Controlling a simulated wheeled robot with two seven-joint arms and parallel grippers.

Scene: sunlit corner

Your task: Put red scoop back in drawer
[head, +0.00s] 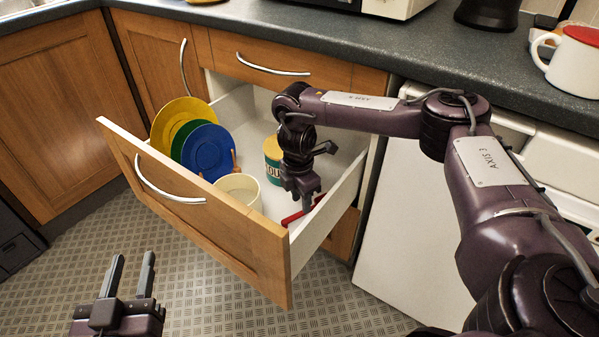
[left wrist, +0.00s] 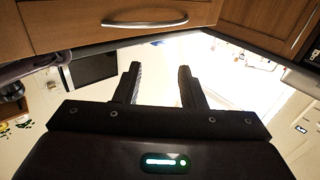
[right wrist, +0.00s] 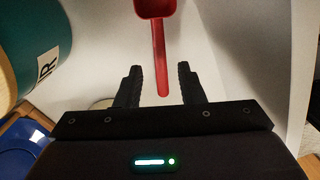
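The red scoop (head: 291,218) lies inside the open drawer (head: 198,227), near its right wall, partly hidden by my right gripper (head: 306,203). In the right wrist view the scoop (right wrist: 159,50) has its bowl at the top edge. Its handle runs down between the two fingers, with a gap visible on each side. My right gripper reaches down into the drawer and is open around the handle end. My left gripper (head: 133,262) is open and empty, outside the drawer at the lower left. Its fingers also show apart in the left wrist view (left wrist: 158,75).
The drawer also holds yellow, green and blue plates (head: 208,153) in a rack, a cream bowl (head: 240,186) and a green-and-cream canister (head: 272,158). The countertop (head: 330,30) runs above, with a white mug (head: 575,68) at the right. Floor left of the drawer is clear.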

